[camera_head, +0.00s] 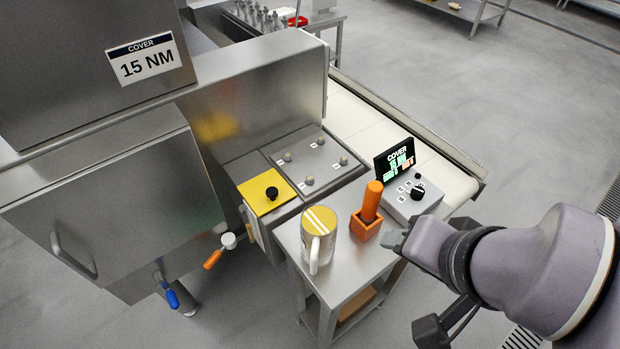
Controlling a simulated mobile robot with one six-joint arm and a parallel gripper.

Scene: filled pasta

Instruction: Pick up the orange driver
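The orange driver (372,198) stands nearly upright in a small orange square holder (366,231) on a small metal side table (345,272). Its thick handle points up and its lower end is hidden inside the holder. My gripper (394,241) is just to the right of the holder in the picture, lower than the handle's top. The fingers point left, toward the holder. I cannot tell whether they touch it, or how far apart they are. No driver is in the gripper.
A large steel machine (110,195) with a yellow panel (266,192) fills the left. A conveyor (440,172) runs behind.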

